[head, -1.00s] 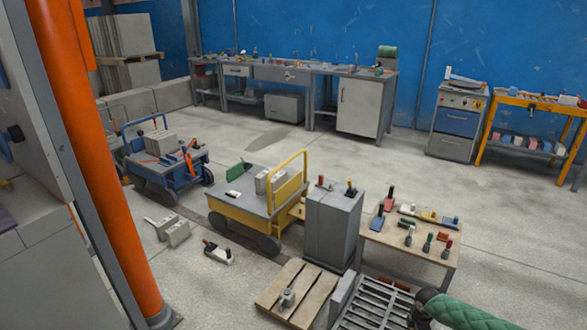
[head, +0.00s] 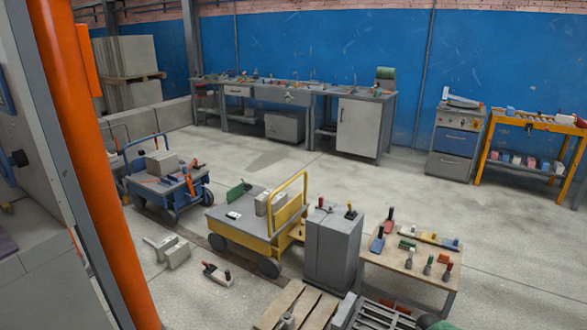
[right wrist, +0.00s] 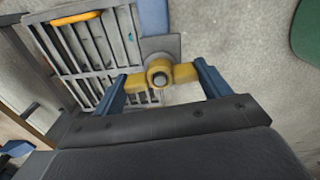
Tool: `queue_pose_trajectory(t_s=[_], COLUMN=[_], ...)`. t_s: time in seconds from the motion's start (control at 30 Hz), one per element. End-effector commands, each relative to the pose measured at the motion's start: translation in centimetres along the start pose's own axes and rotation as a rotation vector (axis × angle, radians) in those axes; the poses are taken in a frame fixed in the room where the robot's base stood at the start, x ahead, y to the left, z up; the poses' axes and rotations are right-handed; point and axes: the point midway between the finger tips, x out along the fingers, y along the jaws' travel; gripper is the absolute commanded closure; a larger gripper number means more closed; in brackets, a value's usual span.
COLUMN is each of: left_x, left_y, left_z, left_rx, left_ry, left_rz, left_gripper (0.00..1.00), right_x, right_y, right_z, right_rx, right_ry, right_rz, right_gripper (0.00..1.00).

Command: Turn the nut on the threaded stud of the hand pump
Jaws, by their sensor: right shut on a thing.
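In the right wrist view, a yellow winged nut (right wrist: 181,73) sits around the end of a round dark stud (right wrist: 159,80). My right gripper (right wrist: 160,74) has one blue finger at each end of the nut's wings and is shut on it. Behind the nut are a grey plate (right wrist: 172,46) and a blue bar (right wrist: 154,17), seemingly parts of the hand pump. The rest of the pump is not clear. The threads are too small to make out. My left gripper is in neither current view.
A metal grate (right wrist: 92,45) lies beyond the nut, and its edge shows in the head view (head: 378,318). A wooden pallet (head: 300,302), a grey cabinet (head: 332,250) and a tool table (head: 405,266) stand nearby. A yellow cart (head: 245,238) is farther left.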

Motion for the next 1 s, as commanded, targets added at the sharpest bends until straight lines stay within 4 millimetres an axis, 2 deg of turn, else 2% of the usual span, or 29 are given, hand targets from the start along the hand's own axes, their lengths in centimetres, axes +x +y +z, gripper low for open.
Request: queue_pose_trajectory(t_s=[0.1,0.23,0.67,0.83,1.0], left_x=[-1.3,-1.9,-2.3,-3.6,-4.0], left_y=[0.3,0.5,0.6,1.0,1.1], left_z=[-0.7,-1.1,-1.2,-2.0,-2.2], left_rx=[0.0,0.0,0.0,0.0,0.0], left_ry=[0.0,0.0,0.0,0.0,0.0], left_rz=[0.0,0.0,0.0,0.0,0.0], left_gripper=[0.03,0.03,0.03,0.03,0.03], right_x=[-0.4,-0.3,-0.2,-0.4,-0.1], right_y=[-0.1,-0.1,-0.1,-0.1,-0.1], right_z=[0.1,0.1,0.2,0.1,0.1], right_rx=[0.111,0.226,0.293,0.455,0.563], right_ry=[-0.002,-0.002,-0.003,-0.002,-0.002], right_rz=[-0.002,-0.002,-0.001,-0.002,-0.001], right_gripper=[0.51,0.51,0.51,0.51,0.51])
